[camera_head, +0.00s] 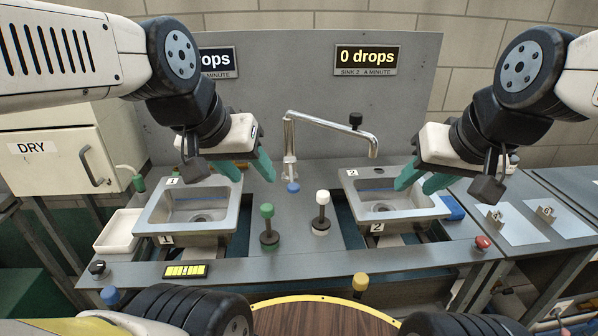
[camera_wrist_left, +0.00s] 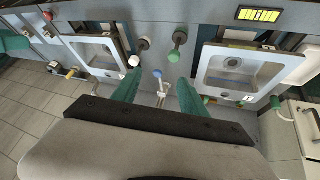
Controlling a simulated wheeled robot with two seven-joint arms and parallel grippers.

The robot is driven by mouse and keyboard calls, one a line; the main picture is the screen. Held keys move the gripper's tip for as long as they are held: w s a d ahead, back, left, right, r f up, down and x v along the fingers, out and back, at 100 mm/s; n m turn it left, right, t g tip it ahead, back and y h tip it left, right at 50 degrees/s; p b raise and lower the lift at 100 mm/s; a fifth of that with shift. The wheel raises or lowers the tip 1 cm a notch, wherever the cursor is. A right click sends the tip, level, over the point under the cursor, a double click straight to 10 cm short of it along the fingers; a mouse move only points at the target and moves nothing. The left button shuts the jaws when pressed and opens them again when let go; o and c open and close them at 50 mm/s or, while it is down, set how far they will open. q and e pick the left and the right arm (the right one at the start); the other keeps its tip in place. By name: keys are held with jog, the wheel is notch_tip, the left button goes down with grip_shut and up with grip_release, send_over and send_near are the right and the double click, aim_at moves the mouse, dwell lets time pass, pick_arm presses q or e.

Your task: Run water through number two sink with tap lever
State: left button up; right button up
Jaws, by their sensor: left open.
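Sink two (camera_head: 352,190) is the right-hand basin, marked 2; it also shows at the left of the left wrist view (camera_wrist_left: 92,40). The silver tap (camera_head: 289,135) stands between the basins, its spout pointing right towards sink two. A blue knob (camera_head: 293,187) is at the tap's base and shows in the left wrist view (camera_wrist_left: 157,73). No water is seen running. My left gripper (camera_head: 250,172) is open and empty, left of the tap, its teal fingers apart. My right gripper (camera_head: 422,184) is open and appears in front of sink two's right part.
Sink one (camera_head: 158,212) is on the left. Green (camera_head: 267,211) and white (camera_head: 322,197) knobbed levers stand between the basins. A black knob (camera_head: 355,118) sits on the spout. The sink 2 sign (camera_head: 367,60) reads 0 drops. A DRY cabinet (camera_head: 60,170) is at left.

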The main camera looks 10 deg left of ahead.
pick_arm(q)
jog(key=shift+w, duration=0.1)
jog(key=c, duration=0.4)
jog(key=shift+w+r+n, duration=0.2)
jog(key=shift+w+n, duration=0.05)
jog(key=shift+n, duration=0.05)
jog(key=c, duration=0.3)
jog(key=w+n, duration=0.1)
jog(key=w+r+n+g, duration=0.1)
jog(key=w+n, duration=0.2)
jog(key=w, duration=0.1)
jog(key=shift+d+r+g, duration=0.15)
jog(key=shift+r+g, duration=0.15)
grip_shut()
jog(key=w+d+f+n+g+y, duration=0.1)
jog(key=w+d+f+n+g, duration=0.1)
jog(key=w+n, duration=0.6)
jog(key=w+d+f+n+g+y, duration=0.1)
jog(key=w+d+f+n+g, duration=0.1)
jog(key=w+n, duration=0.6)
jog(key=shift+w+g, duration=0.3)
jog(key=shift+w, duration=0.55)
jog(key=shift+d, duration=0.1)
